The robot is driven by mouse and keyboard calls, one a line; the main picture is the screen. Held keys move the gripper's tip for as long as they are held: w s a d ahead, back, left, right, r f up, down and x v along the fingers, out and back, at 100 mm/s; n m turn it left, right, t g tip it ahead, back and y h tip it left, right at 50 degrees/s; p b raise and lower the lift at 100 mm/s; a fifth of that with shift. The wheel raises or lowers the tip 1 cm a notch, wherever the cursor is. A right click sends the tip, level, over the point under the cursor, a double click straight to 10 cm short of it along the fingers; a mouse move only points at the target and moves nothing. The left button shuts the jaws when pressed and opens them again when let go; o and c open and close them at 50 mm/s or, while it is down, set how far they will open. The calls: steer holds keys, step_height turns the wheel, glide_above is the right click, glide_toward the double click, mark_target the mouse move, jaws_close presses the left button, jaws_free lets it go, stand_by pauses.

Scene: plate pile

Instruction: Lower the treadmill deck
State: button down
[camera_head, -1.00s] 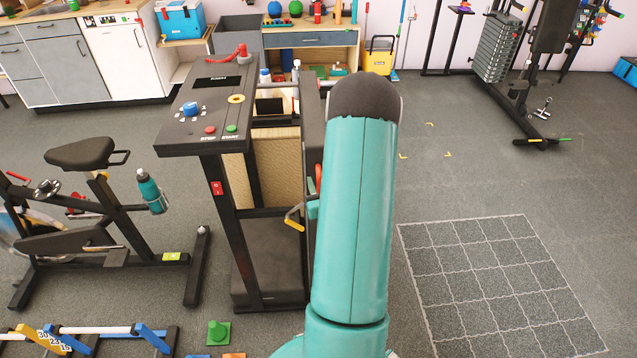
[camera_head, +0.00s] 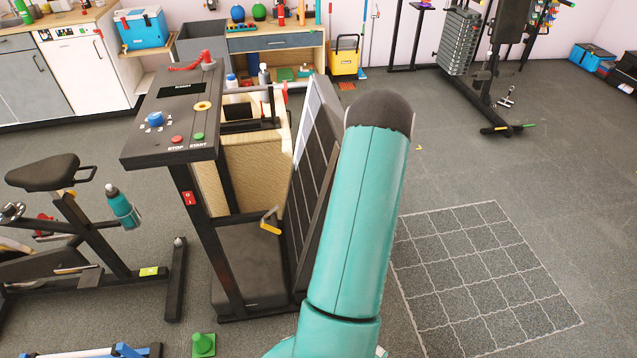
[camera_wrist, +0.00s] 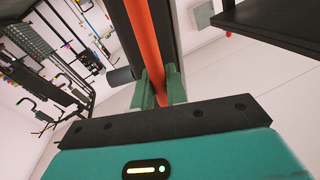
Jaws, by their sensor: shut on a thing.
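The treadmill has a dark console (camera_head: 172,125) with red stop and green start buttons, on black uprights. Its folded deck (camera_head: 318,140) stands steeply, its top tilted out to the right of the frame, its lower end near the treadmill base (camera_head: 245,265). A yellow-tipped lever (camera_head: 270,222) sits at the frame beside the deck. In the wrist view my gripper (camera_wrist: 160,84) is shut on an orange-red bar (camera_wrist: 148,35) that runs along a dark beam. My arm hides the gripper and part of the deck in the head view.
A white-lined grid (camera_head: 480,265) marks clear floor right of my arm. A weight machine (camera_head: 490,60) stands at the back right.

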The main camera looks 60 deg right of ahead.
steer(key=s+d+f+m, duration=0.2)
steer(key=s+d+f, duration=0.2)
steer(key=s+d, duration=0.5)
steer(key=shift+s+d+f, duration=0.3)
steer(key=shift+s+f, duration=0.1)
steer(key=shift+s, duration=0.7)
steer(key=c, duration=1.5)
jaws_free()
